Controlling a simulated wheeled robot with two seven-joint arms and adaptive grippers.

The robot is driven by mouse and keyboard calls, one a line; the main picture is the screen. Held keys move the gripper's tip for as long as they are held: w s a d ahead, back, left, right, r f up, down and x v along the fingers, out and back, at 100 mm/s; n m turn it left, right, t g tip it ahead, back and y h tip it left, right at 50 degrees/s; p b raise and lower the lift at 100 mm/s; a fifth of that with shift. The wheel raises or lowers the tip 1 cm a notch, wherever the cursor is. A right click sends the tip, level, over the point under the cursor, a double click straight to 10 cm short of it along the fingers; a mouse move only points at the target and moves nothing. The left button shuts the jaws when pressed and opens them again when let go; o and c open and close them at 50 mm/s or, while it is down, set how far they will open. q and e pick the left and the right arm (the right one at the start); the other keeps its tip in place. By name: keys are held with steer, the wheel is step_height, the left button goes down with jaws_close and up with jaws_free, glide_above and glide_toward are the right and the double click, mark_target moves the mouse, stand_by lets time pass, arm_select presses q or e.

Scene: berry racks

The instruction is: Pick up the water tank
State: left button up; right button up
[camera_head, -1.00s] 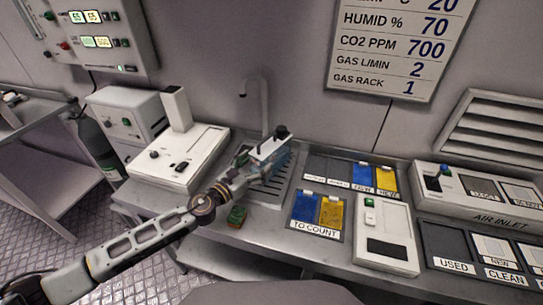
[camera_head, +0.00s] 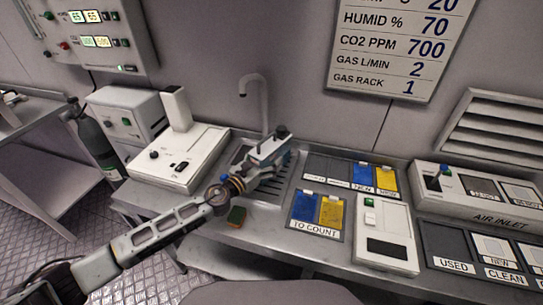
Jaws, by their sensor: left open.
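The water tank (camera_head: 271,146) seems to be the small pale blue-white box with a dark knob on top, at the sink below the tap. It is largely hidden by my left gripper. My left gripper (camera_head: 268,158) reaches in from the lower left over the sink, with its open jaws at the tank. I cannot tell whether the fingers touch it or lie on both sides of it. My right gripper is not in view.
A tap (camera_head: 264,95) rises behind the sink (camera_head: 283,183). A white device (camera_head: 185,160) stands left of it. Blue and yellow cards in a TO COUNT tray (camera_head: 317,229) and a white box (camera_head: 386,238) are right.

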mark_target(261, 144)
arm_select(q)
steer(key=shift+w+d, duration=0.1)
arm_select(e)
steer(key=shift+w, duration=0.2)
arm_select(q)
steer(key=c, duration=1.4)
steer(key=shift+r, duration=0.15)
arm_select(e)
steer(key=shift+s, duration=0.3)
arm_select(q)
steer(key=shift+r, duration=0.1)
steer(key=shift+c, duration=0.2)
